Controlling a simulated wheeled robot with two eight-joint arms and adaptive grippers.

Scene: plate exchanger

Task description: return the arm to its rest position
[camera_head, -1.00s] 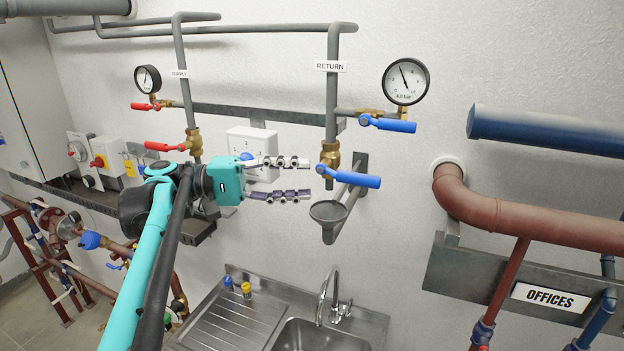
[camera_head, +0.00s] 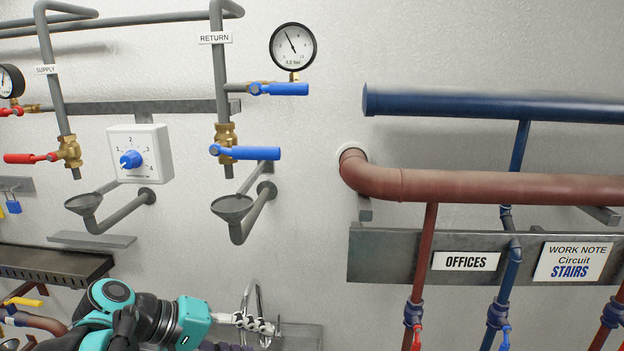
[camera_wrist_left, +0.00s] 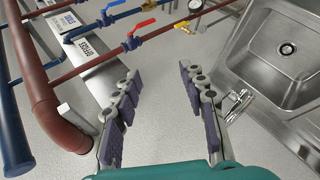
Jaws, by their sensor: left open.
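My left arm (camera_head: 150,318) comes in low at the left of the head view, teal and black. Its gripper (camera_head: 262,338) is at the bottom edge, below the grey funnels and apart from the wall fittings; its lower finger is mostly cut off. In the wrist view the left gripper (camera_wrist_left: 158,80) shows two grey fingers with purple pads spread wide apart, with nothing between them. My right gripper is in neither view.
The blue return valve handle (camera_head: 245,152) points right above a funnel (camera_head: 232,207). A dial box (camera_head: 140,153) is left of it. Red-brown (camera_head: 480,187) and blue (camera_head: 490,104) pipes run along the right. The wrist view shows a steel sink (camera_wrist_left: 285,50) at right.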

